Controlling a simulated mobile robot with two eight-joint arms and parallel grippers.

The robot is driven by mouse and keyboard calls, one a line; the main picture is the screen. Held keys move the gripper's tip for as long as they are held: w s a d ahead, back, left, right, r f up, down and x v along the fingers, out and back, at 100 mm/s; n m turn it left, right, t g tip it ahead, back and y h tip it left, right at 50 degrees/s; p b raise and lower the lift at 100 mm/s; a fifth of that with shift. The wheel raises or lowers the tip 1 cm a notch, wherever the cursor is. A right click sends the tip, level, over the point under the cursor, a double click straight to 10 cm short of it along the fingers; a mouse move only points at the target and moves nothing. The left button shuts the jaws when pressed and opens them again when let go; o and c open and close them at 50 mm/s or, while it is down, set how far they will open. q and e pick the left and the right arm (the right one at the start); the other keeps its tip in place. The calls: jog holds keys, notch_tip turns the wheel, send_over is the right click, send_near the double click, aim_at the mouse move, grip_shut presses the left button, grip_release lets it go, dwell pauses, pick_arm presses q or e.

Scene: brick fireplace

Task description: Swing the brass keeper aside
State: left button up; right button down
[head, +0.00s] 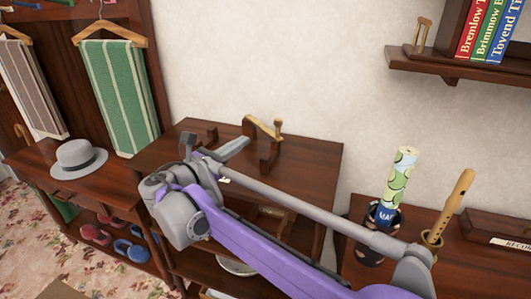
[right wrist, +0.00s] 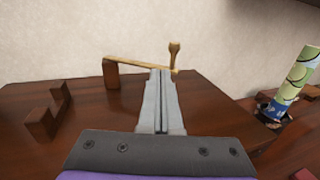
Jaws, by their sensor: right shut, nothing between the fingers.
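The brass keeper (head: 262,126) is a thin brass bar with an upright knob at its right end. It lies across the tops of wooden posts on the dark wooden cabinet top (head: 310,155). In the right wrist view the keeper (right wrist: 135,63) runs from a wooden post at left to the knob just right of my fingertips. My right gripper (head: 244,142) is shut and empty, its fingers pointing at the keeper. In the right wrist view the fingertips (right wrist: 161,73) overlap the bar near the knob; I cannot tell whether they touch. My left gripper is not in view.
A notched wooden block (right wrist: 48,112) stands left on the cabinet top. A dark holder (head: 372,245) with a rolled green-patterned paper (head: 402,172) and a wooden recorder (head: 455,200) stand at right. A grey hat (head: 80,157) lies on the left bench. A book shelf (head: 460,72) hangs above right.

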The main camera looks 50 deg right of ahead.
jog(key=a+f+m+g+b, duration=0.1)
jog(key=a+g+b, duration=0.1)
jog(key=a, duration=0.2)
jog(key=g+b, duration=0.1)
jog(key=b, duration=0.1)
send_near(269, 134)
jog(key=shift+m, duration=0.3)
jog(key=s+d, duration=0.1)
jog(key=d, duration=0.1)
jog(key=s+d+r, duration=0.1)
jog(key=d, duration=0.1)
jog(key=s+d+r, duration=0.1)
jog(key=d, duration=0.1)
jog(key=shift+s+d+r, duration=0.1)
jog(key=shift+d+r, duration=0.15)
jog(key=shift+d, duration=0.05)
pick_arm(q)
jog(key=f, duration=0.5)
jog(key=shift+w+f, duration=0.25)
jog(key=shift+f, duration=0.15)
pick_arm(e)
jog(key=shift+d, duration=0.1)
